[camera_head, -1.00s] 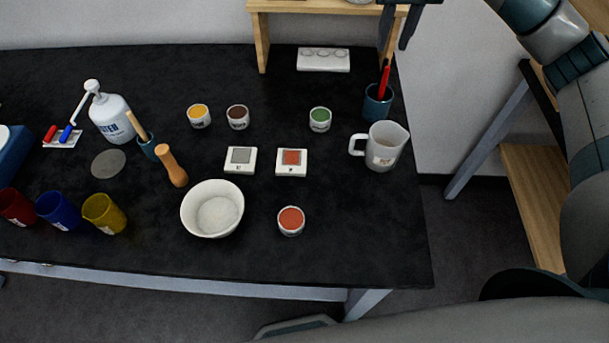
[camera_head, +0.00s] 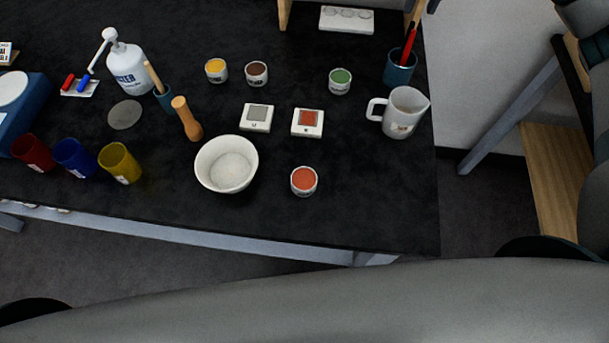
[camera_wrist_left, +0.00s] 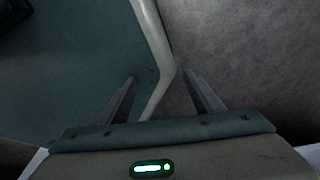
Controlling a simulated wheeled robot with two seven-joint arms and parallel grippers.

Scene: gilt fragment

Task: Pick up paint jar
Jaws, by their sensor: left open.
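Several small white paint jars stand on the black table in the head view. An orange-red jar (camera_head: 303,181) is at the front, right of the white bowl. A yellow jar (camera_head: 216,70), a brown jar (camera_head: 256,73) and a green jar (camera_head: 340,81) stand farther back. My right gripper (camera_head: 432,6) barely shows as a dark tip at the top edge, beyond the jars; its jaws cannot be made out. My left gripper (camera_wrist_left: 160,74) shows in the left wrist view with its fingers apart and no jar between them. It is outside the head view.
A white bowl (camera_head: 227,166) of pale powder is left of the orange-red jar. A white pitcher (camera_head: 405,114) and a teal brush cup (camera_head: 399,68) stand at right. Two sample tiles, gray (camera_head: 257,117) and orange (camera_head: 308,122), lie mid-table. The front-right tabletop is clear.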

